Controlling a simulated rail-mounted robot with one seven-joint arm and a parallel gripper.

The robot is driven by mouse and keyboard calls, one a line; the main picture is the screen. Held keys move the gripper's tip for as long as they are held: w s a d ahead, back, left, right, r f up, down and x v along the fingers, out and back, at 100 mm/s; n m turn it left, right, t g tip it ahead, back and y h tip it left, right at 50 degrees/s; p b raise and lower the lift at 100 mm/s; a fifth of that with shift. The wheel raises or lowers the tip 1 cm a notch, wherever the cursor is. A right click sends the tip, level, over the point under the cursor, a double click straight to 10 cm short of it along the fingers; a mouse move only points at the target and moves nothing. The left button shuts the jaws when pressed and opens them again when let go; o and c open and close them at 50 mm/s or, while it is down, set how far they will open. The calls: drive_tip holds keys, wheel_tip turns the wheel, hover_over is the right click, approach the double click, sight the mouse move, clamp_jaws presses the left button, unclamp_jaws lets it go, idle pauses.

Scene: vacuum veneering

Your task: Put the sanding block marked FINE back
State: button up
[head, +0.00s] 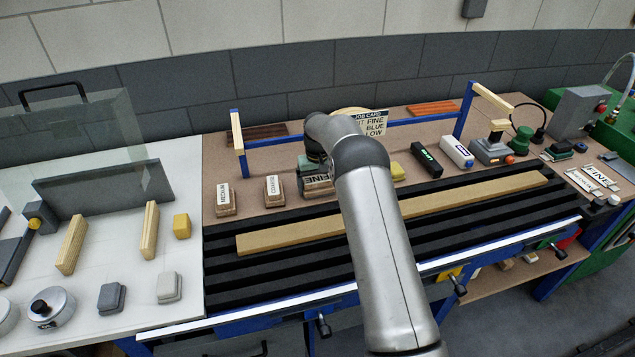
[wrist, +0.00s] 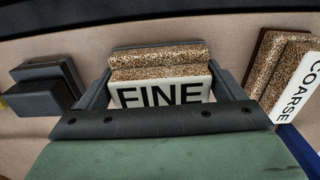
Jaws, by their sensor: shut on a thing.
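The sanding block marked FINE (wrist: 160,92) is between the two fingers of my gripper (wrist: 163,82) in the wrist view. It has a speckled brown body and a white label with black letters. In the head view the FINE block (head: 317,183) shows partly behind my arm, at the back strip of the bench, its label upside down. I cannot tell if it touches the bench. The COARSE block (head: 275,188) stands to its left, and also shows at the right of the wrist view (wrist: 292,75). The MEDIUM block (head: 224,197) stands further left.
A white plate marked FINE (head: 602,179) lies at the bench's right end. A dark grey block (wrist: 46,86) is left of my gripper in the wrist view. A long wooden strip (head: 470,205) lies on the black slats. A blue rail (head: 410,125) stands behind the blocks.

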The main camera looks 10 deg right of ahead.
sight(317, 179)
drive_tip(key=shift+f, duration=0.1)
drive_tip(key=o, duration=0.8)
drive_tip(key=shift+c, duration=0.2)
wheel_tip(317, 179, up, 12)
drive_tip(key=b, duration=0.2)
drive_tip(key=s+r, duration=0.8)
drive_tip(key=s, duration=0.2)
drive_tip(key=s+f, duration=0.2)
drive_tip(key=s, duration=1.6)
drive_tip(key=s+f+m+t, duration=0.1)
drive_tip(key=s+f, duration=0.1)
drive_tip(key=s, duration=1.7)
